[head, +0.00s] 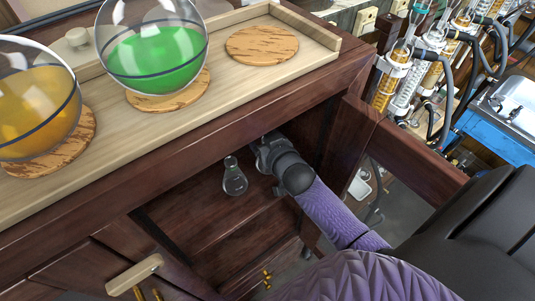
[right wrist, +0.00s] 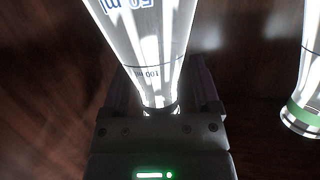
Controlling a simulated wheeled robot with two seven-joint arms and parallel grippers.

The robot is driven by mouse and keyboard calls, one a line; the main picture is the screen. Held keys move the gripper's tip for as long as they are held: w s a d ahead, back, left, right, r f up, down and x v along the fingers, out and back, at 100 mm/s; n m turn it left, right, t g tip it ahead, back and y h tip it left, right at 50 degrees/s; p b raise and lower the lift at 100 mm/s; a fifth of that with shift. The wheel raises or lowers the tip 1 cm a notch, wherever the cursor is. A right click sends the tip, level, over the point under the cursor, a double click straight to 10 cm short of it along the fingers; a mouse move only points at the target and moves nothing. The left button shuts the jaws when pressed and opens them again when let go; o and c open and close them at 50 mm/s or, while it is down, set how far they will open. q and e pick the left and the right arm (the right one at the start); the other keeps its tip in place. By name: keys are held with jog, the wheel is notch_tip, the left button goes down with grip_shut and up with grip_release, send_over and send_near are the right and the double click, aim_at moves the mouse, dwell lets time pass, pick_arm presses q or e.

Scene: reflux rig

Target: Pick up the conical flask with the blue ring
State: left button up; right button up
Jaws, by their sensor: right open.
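My right gripper (head: 264,152) reaches into the dark wooden cabinet. In the right wrist view its fingers (right wrist: 162,90) are open on either side of a clear glass flask (right wrist: 150,45) with "50 ml" and "100 ml" marks. This flask's narrow end points toward the gripper's body; its ring looks dark and I cannot tell its colour. A second glass flask (right wrist: 300,112) with a green ring is at the right edge of that view, apart from the gripper. One flask (head: 234,178) shows in the head view, left of the gripper. My left gripper is not in view.
Wooden cabinet walls and a front rail (head: 420,160) lie close around my right arm. On the top, a wooden tray (head: 235,95) carries round flasks of green liquid (head: 158,58) and orange liquid (head: 35,112), and an empty cork ring (head: 262,45). Glassware with tubing stands behind right.

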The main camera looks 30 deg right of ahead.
jog(key=shift+s, duration=0.1)
jog(key=shift+c, duration=0.4)
grip_shut()
